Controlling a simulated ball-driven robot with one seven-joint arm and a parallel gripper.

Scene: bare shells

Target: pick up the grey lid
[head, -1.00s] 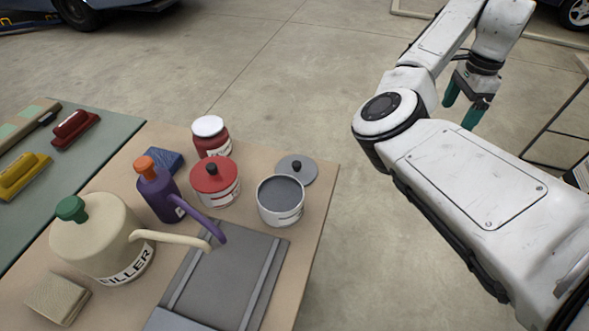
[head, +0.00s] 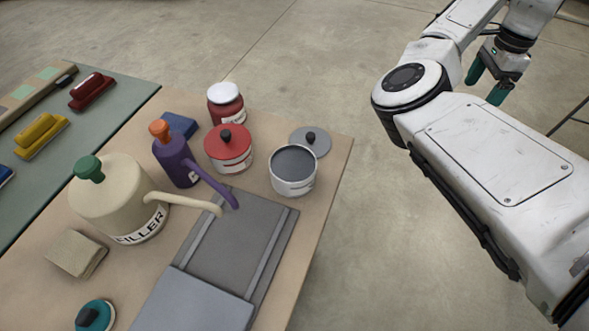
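The grey lid (head: 321,144) is a flat disc with a black knob. It lies on the tan tabletop near the back right corner, just behind an open tin of grey paint (head: 293,171), which hides part of its near edge. My gripper (head: 488,84) has green fingers spread apart with nothing between them. It hangs over the concrete floor at the upper right, well to the right of the table and away from the lid.
A red-lidded tin (head: 228,149), a red jar (head: 226,103), a purple can (head: 178,158) and a cream filler can (head: 120,200) crowd the table (head: 318,222) left of the lid. A grey tray (head: 232,245) lies in front.

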